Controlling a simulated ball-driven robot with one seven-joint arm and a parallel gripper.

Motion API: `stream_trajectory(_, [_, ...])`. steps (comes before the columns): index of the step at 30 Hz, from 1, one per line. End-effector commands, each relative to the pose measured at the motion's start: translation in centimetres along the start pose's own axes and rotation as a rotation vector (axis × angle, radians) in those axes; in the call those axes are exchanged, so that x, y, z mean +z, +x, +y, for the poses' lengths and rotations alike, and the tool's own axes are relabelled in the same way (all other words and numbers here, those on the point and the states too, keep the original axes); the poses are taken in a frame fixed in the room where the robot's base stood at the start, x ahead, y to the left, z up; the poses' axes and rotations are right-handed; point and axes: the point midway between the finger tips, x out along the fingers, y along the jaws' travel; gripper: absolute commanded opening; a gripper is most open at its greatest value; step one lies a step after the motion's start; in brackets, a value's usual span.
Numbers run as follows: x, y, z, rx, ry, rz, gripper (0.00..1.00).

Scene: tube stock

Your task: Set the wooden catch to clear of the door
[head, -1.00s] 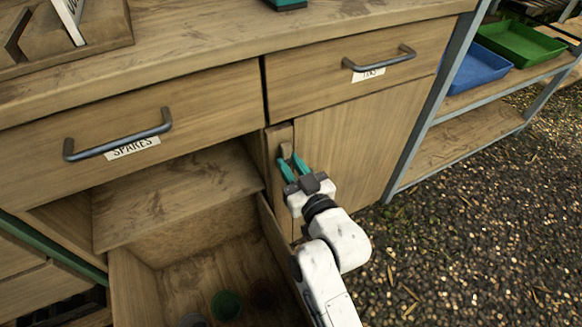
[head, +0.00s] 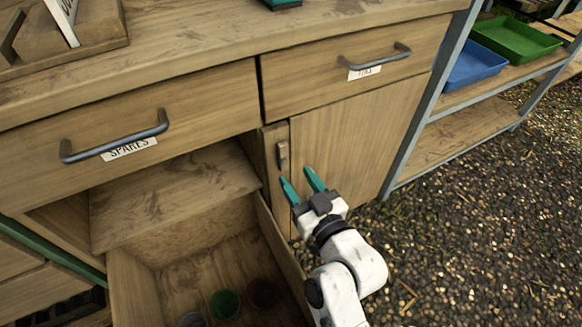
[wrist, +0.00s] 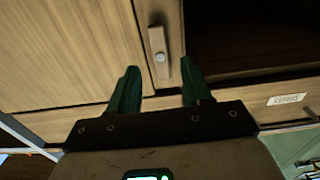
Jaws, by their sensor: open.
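The wooden catch (head: 283,157) is a small wooden bar on the narrow post (head: 271,172) at the left of the door (head: 350,140). It stands upright, along the post, beside the door's edge. In the wrist view the catch (wrist: 158,45) lies within the post strip, with a round pale pivot showing on it. The door is shut. My gripper (head: 300,178) is open and empty, with teal fingers, just below and to the right of the catch and apart from it in the head view. In the wrist view its fingertips (wrist: 160,75) are spread either side of the catch's line.
A pulled-out drawer or bin (head: 135,285) with several pots stands open at lower left, close to my arm. Two drawers with grey handles (head: 115,140) are shut above. A metal shelf rack with blue (head: 475,65) and green trays stands right. Gravel lies open at right.

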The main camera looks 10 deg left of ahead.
Motion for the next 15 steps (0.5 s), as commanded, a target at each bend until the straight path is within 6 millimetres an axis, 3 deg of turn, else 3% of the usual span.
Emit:
stream_trajectory(6, [0.1, -3.8, 0.0, 0.001, 0.002, 0.0, 0.49])
stream_trajectory(15, [0.0, -5.5, 0.0, 0.0, 0.0, 0.0, 0.49])
